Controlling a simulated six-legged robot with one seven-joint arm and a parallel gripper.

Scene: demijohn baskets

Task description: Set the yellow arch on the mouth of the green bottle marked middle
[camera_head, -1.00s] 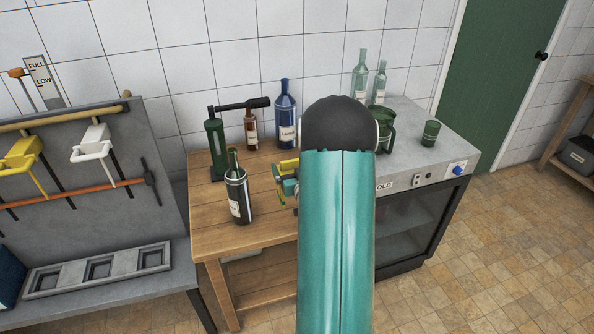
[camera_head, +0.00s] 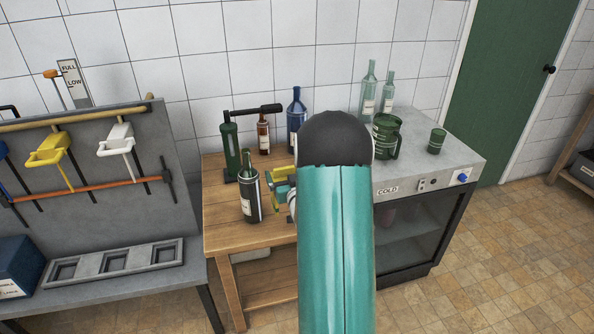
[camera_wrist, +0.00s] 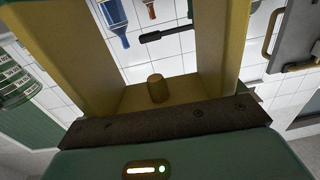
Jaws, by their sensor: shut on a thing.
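My gripper (camera_head: 282,185) is mostly hidden behind my teal arm in the head view; only its left edge shows, above the wooden table. It is shut on a yellow piece (camera_head: 279,173), which looks like the yellow arch. In the wrist view the yellow arch (camera_wrist: 125,97) shows two thick uprights and a short peg between them. A dark green bottle (camera_head: 250,195) with a pale label stands upright on the table just left of the gripper, apart from it as far as I see. Another green bottle (camera_head: 230,152) stands behind it. I cannot read their labels.
A blue bottle (camera_head: 297,115) and a brown bottle (camera_head: 263,137) stand at the back of the table (camera_head: 235,236). A green jug (camera_head: 386,136), a green cup (camera_head: 436,141) and clear bottles stand on the cold cabinet. A grey rack (camera_head: 105,185) with yellow and white tools is at left.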

